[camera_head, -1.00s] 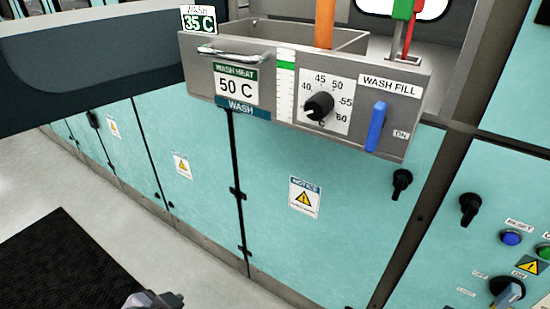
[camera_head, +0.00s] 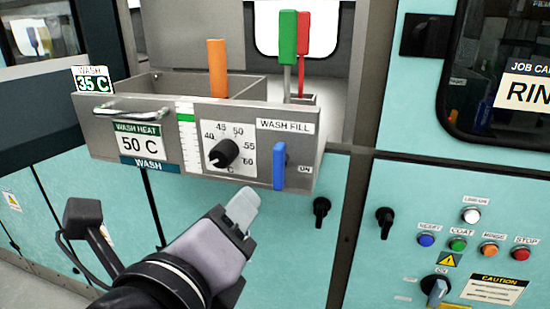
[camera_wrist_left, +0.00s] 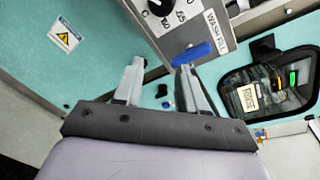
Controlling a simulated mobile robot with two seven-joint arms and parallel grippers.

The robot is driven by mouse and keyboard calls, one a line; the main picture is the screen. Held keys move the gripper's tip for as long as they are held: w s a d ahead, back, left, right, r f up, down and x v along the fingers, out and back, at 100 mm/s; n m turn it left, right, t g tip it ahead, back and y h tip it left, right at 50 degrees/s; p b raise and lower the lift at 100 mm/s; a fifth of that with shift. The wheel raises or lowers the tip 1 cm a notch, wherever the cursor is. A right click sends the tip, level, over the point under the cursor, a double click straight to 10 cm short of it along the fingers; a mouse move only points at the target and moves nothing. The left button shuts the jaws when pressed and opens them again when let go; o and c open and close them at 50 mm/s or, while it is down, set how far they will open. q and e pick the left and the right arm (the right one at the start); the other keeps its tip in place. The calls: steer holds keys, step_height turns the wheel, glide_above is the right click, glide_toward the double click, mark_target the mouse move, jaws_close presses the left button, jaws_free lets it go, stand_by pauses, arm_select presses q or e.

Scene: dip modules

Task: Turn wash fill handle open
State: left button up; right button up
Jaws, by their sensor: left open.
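The wash fill handle (camera_head: 279,166) is a blue lever hanging vertically on the grey wash panel (camera_head: 180,170), below the WASH FILL label (camera_head: 285,126) and beside the word ON. My left gripper (camera_head: 243,208) is below and left of the handle, apart from it, pointing up toward the panel. In the left wrist view the gripper (camera_wrist_left: 158,78) is open, with nothing between its two fingers. The blue handle (camera_wrist_left: 192,54) shows there just beyond the right finger; I cannot tell how close it is. My right gripper is not in view.
The black temperature dial (camera_head: 223,153) sits left of the handle. Orange (camera_head: 217,68), green (camera_head: 287,50) and red (camera_head: 303,45) handles stand up behind the panel. A black knob (camera_head: 321,207) is on the teal cabinet below. Coloured buttons (camera_head: 457,243) are at the right.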

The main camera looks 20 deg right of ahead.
mark_target(277, 158)
arm_select(q)
steer(key=shift+w+d+r+m+t+h+p, duration=0.25)
steer(key=shift+w+d+r+m, duration=0.45)
steer(key=shift+d+m, duration=0.65)
steer(key=shift+w+d+r+m+t+h+p, duration=0.25)
steer(key=shift+w+d+r+m, duration=0.6)
steer(key=shift+m, duration=0.95)
steer(key=shift+w+d+r+m+t+h+p, duration=0.1)
steer(key=shift+w+d+r+m+t, duration=0.4)
steer(key=shift+d+m, duration=0.9)
steer(key=shift+w+a+f, duration=0.1)
steer(key=shift+w+a, duration=0.05)
jaws_close()
